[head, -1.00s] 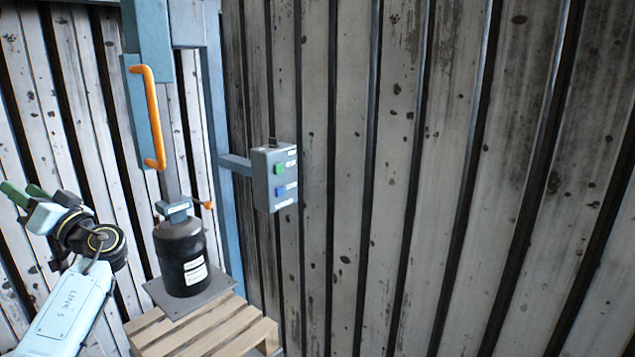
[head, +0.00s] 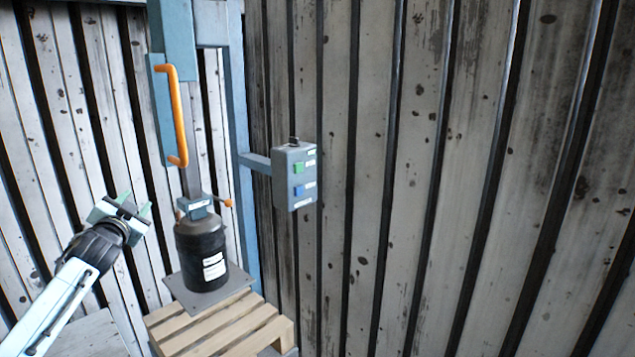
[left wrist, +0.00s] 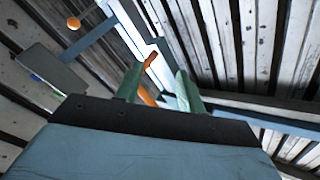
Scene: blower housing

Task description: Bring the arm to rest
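My left gripper (head: 134,203) is in the lower left of the head view, raised in front of the ribbed wall and to the left of the black canister. Its two green fingers stand apart with nothing visible between them. In the left wrist view the fingers (left wrist: 158,88) also show a gap, with the blue frame behind them. My right gripper is in neither view.
A black canister (head: 203,257) stands on a grey plate on a wooden pallet (head: 225,325). A blue frame above it carries an orange handle (head: 178,115). A grey control box (head: 295,178) with green and blue buttons sticks out right. Ribbed metal walls enclose the place.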

